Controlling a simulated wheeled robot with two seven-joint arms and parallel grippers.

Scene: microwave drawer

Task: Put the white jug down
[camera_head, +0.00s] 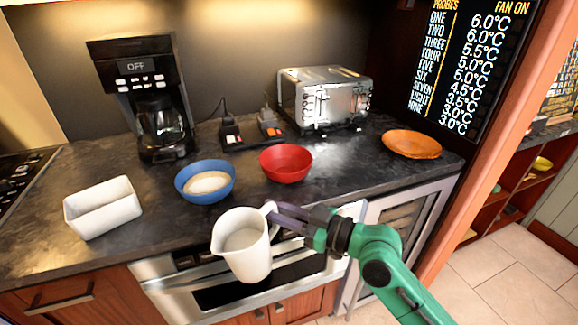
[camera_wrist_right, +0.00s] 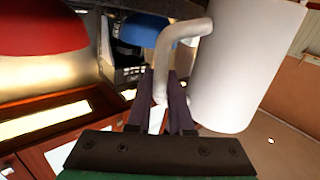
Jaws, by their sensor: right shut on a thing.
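The white jug (camera_head: 242,246) is in my right gripper (camera_head: 275,211), held by its handle in front of the counter's front edge. It looks upright, or nearly so, in the head view. In the right wrist view the jug's white body (camera_wrist_right: 243,65) fills the upper right, and the gripper's dark fingers (camera_wrist_right: 174,105) close around the lower end of the handle (camera_wrist_right: 162,75). My left gripper is not in view.
The dark counter (camera_head: 150,215) holds a white rectangular dish (camera_head: 103,207), a blue bowl (camera_head: 205,181) with pale contents, a red bowl (camera_head: 286,163), an orange plate (camera_head: 411,144), a coffee maker (camera_head: 140,95) and a toaster (camera_head: 325,98). Bare counter shows right of the red bowl.

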